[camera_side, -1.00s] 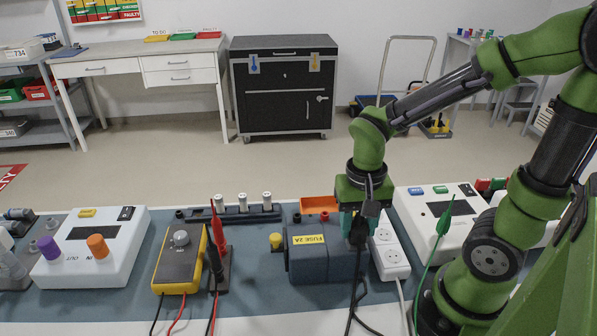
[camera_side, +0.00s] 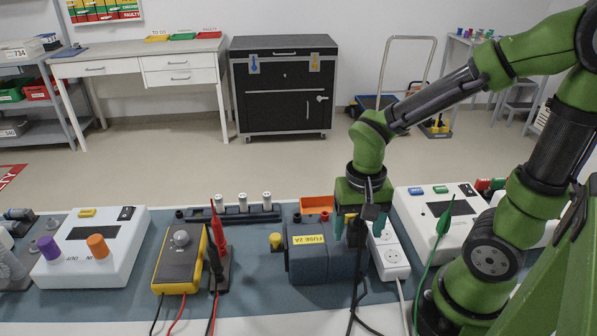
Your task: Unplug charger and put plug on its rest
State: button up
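The black plug (camera_side: 356,236) is at the right end of the dark blue-grey box with the yellow "FUSE 2A" label (camera_side: 309,240). Its black cable (camera_side: 355,290) hangs down toward the front edge. My gripper (camera_side: 358,232) points down over the plug. Its teal fingers stand apart on either side of the plug, and the gripper looks open. The white power strip (camera_side: 393,258) lies just right of the plug. I cannot tell whether the plug sits in a socket or on a rest, as the gripper and box hide its underside.
An orange tray (camera_side: 318,204) is behind the box. A yellow multimeter (camera_side: 179,262) and probe stand (camera_side: 220,268) are to the left. A white device (camera_side: 432,215) with a green lead (camera_side: 443,220) is to the right. A white device (camera_side: 92,250) with knobs is far left.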

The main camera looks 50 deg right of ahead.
aim_at(351, 225)
notch_tip(351, 225, up, 14)
jog(key=w+a+n+t+y, duration=0.1)
jog(key=n+t+y, duration=0.1)
jog(key=n+t, duration=0.3)
jog(key=shift+t, duration=1.1)
jog(key=shift+a, duration=0.1)
jog(key=shift+c, duration=0.3)
